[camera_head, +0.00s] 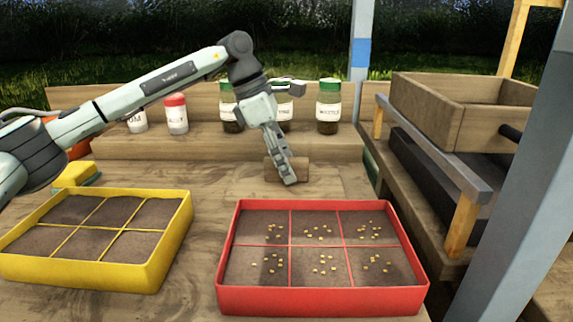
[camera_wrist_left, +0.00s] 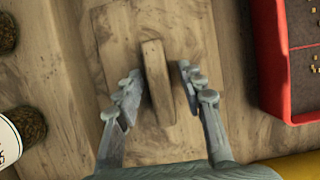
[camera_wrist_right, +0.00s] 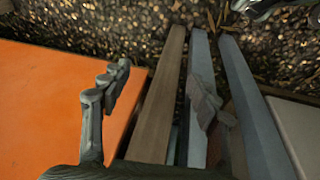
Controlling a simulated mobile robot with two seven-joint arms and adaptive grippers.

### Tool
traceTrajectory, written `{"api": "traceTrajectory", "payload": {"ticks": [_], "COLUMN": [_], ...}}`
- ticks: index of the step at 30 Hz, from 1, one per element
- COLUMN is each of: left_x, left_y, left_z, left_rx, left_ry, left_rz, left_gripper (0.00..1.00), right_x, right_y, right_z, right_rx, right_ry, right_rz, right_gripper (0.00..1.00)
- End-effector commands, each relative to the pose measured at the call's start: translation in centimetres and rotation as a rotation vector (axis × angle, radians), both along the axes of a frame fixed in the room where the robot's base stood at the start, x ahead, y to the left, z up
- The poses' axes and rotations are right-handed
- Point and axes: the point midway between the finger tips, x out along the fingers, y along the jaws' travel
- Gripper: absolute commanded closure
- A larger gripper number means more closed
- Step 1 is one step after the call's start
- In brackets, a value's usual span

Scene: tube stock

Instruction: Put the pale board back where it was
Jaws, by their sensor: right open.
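A small wooden block (camera_head: 289,168) stands on the table behind the red tray. A flat, paler board (camera_head: 335,184) seems to lie under it, with faint edges; it also shows in the left wrist view (camera_wrist_left: 112,45). I cannot tell for sure which of the two is the pale board. My left gripper (camera_head: 284,180) is open and points down at the block. In the left wrist view its fingers (camera_wrist_left: 158,92) are on either side of the block (camera_wrist_left: 156,75), with gaps. My right gripper (camera_wrist_right: 160,95) is open and empty, outside the head view.
The red tray (camera_head: 322,300) holds seeds in its compartments. The yellow tray (camera_head: 90,275) holds soil only. Several jars, one with a red lid (camera_head: 176,113), stand on the back step. A wooden box (camera_head: 450,112) stands right. An orange surface (camera_wrist_right: 55,95) and rails (camera_wrist_right: 160,100) lie beneath my right gripper.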

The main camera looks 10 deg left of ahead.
Motion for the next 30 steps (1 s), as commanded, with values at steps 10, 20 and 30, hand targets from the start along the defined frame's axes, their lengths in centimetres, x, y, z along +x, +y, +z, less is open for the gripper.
{"api": "traceTrajectory", "payload": {"ticks": [10,20,30], "left_x": [-0.4,-0.8,-0.9], "left_y": [2.6,4.3,4.4], "left_z": [6.6,10.6,10.9], "left_rx": [-0.002,-0.001,-0.001], "left_ry": [-0.003,-0.002,-0.001], "left_rz": [0.003,0.001,0.0], "left_gripper": [0.61,0.61,0.61], "right_x": [-0.6,-0.4,-0.4], "right_y": [0.0,-0.1,-0.2], "right_z": [-0.1,0.3,0.0], "right_rx": [-0.003,-0.003,-0.004], "right_ry": [0.013,0.006,0.01], "right_rz": [-0.001,0.0,-0.001], "right_gripper": [0.39,0.39,0.39]}}
